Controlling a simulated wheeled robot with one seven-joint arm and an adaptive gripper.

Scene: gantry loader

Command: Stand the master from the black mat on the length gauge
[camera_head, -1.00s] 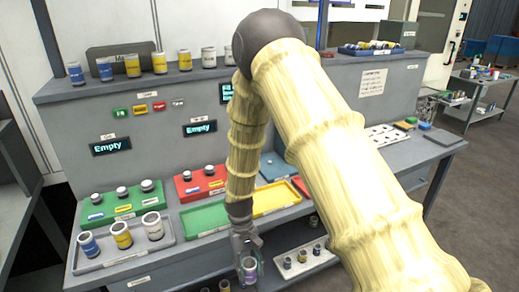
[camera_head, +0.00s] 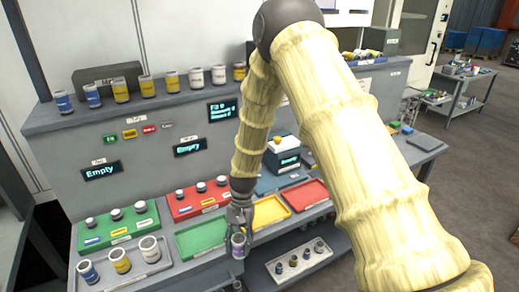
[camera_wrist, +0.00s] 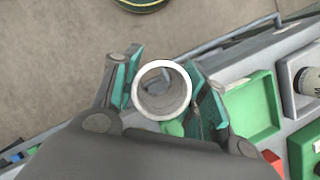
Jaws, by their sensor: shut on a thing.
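My gripper (camera_head: 239,236) is shut on a hollow cylinder (camera_head: 238,250) with a purple band. It holds the cylinder upright in front of the bench, near the green tray (camera_head: 196,241) and the yellow tray (camera_head: 272,213). In the wrist view the cylinder's pale open rim (camera_wrist: 162,65) shows between the two teal fingers (camera_wrist: 163,88). I cannot tell whether this cylinder is the master. A boxy device with a small display (camera_head: 287,158) stands at the back of the bench, partly behind my arm; it may be the length gauge. A dark mat (camera_head: 425,142) lies at the far right.
A grey tray (camera_head: 108,284) with several cylinders stands at the front left. Green (camera_head: 121,238) and red (camera_head: 181,215) blocks hold small cylinders behind. A red tray (camera_head: 304,196) is at the right. A lower shelf holds a white tray (camera_head: 301,272). Several cylinders line the top ledge.

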